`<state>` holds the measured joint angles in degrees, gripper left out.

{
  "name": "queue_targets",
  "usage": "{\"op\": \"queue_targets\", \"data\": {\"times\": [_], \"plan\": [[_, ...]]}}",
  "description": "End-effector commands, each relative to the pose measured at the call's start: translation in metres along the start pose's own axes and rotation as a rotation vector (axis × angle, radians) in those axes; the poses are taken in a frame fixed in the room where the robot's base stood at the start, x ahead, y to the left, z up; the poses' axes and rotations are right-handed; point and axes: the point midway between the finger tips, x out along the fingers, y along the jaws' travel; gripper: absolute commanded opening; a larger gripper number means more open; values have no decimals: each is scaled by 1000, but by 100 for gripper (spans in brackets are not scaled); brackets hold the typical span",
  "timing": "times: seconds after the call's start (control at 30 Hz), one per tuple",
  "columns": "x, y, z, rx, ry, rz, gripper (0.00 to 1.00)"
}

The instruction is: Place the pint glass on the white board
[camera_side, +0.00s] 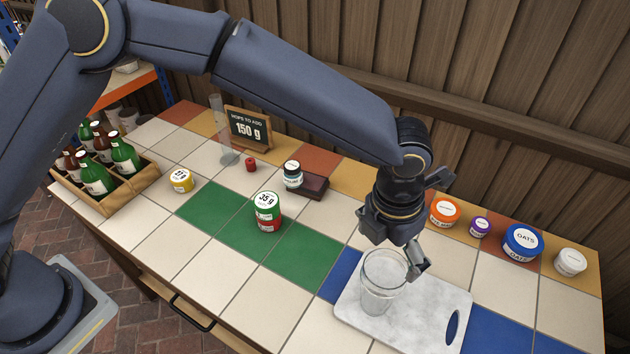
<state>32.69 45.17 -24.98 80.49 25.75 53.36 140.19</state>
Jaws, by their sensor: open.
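The clear pint glass (378,292) stands upright on the white marbled board (418,325), toward its left part. The board lies flat on the tiled counter and has a dark blue oval hole at its right end. My gripper (408,270) is open just above and behind the glass, with one finger showing at the right of the glass rim. The other finger is hard to make out. I cannot tell whether the finger touches the rim.
Lidded tubs, including an orange-lidded one (444,212) and the blue OATS tub (521,242), line the back right. A green and red tin (267,212) stands left of the board. A bottle crate (120,190) is at far left. A sign (249,130) reads 150 g.

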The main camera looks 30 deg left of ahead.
Motion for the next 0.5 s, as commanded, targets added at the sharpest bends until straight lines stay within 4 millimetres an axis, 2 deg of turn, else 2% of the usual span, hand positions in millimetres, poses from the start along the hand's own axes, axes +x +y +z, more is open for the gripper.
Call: {"op": "queue_targets", "data": {"times": [0.1, 0.27, 0.37, 0.47, 0.5], "plan": [[-19, 0, 1, -1, -2, -1, 100], [-37, 6, 0, -35, -7, 4, 100], [-61, 32, -1, -205, -34, 21, 100], [-101, 82, -13, -554, -89, 43, 100], [-119, 107, -22, -737, -117, 48, 100]]}}
